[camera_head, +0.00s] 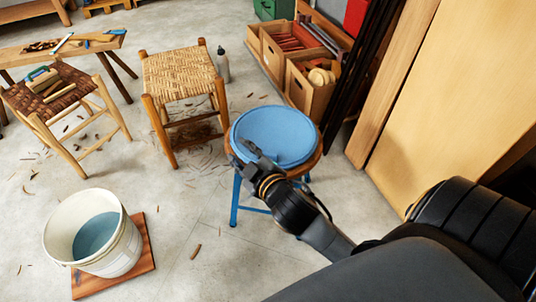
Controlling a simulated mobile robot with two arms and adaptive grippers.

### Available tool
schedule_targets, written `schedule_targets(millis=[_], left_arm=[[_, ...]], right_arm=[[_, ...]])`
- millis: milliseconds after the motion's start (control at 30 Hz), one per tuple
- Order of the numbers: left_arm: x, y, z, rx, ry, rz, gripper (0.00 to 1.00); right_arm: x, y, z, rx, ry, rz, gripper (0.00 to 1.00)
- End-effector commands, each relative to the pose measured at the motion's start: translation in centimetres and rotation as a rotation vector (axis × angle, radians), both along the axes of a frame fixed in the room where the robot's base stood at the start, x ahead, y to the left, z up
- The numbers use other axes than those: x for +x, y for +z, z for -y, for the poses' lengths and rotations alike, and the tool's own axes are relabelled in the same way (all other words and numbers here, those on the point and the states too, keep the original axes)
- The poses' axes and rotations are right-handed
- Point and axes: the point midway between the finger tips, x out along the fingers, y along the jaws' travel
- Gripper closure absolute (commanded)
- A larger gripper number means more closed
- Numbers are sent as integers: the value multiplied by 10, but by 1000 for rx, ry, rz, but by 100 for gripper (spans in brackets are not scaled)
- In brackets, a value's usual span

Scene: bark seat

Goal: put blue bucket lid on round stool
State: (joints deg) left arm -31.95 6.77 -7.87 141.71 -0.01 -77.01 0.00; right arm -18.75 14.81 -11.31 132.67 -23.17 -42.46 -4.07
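The blue bucket lid (280,132) is a round blue disc with a raised rim. It lies over the seat of the round stool (316,160), which has a brown wooden seat edge and blue legs. The seat edge shows at the lid's right and front. My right gripper (246,154) is at the lid's front-left rim, with its fingers overlapping the rim in the picture. I cannot tell whether the fingers grip the rim or are apart from it. My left gripper is not in view.
A white bucket (131,250) with blue inside stands on a wooden board (147,267) at front left. Two woven-seat stools (180,72) (75,90) stand behind it. Wooden crates (306,97) and leaning panels (455,85) are at the right. Shavings litter the floor.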

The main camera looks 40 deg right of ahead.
Motion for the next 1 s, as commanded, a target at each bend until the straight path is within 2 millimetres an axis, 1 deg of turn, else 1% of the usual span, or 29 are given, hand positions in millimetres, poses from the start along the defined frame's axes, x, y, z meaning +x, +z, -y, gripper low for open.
schedule_targets(millis=[33,67,100,133,200,300,333,400,467,1000], left_arm=[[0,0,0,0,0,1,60],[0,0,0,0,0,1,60],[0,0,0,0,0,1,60],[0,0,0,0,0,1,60],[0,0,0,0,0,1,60],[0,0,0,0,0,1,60],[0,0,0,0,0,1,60],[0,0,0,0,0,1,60],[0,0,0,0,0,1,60],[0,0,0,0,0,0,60]], right_arm=[[-27,-31,0,112,-53,-149,67],[-42,-47,-1,169,-78,-233,67],[-63,-65,-5,236,-106,-336,67],[-78,-76,-8,280,-123,-407,67],[-109,-95,-17,361,-151,-545,67],[-140,-109,-27,430,-170,-675,67],[-146,-111,-29,441,-174,-700,67],[-153,-114,-32,457,-178,-731,67],[-155,-115,-33,462,-178,-740,67],[-154,-115,-32,457,-177,-737,67]])
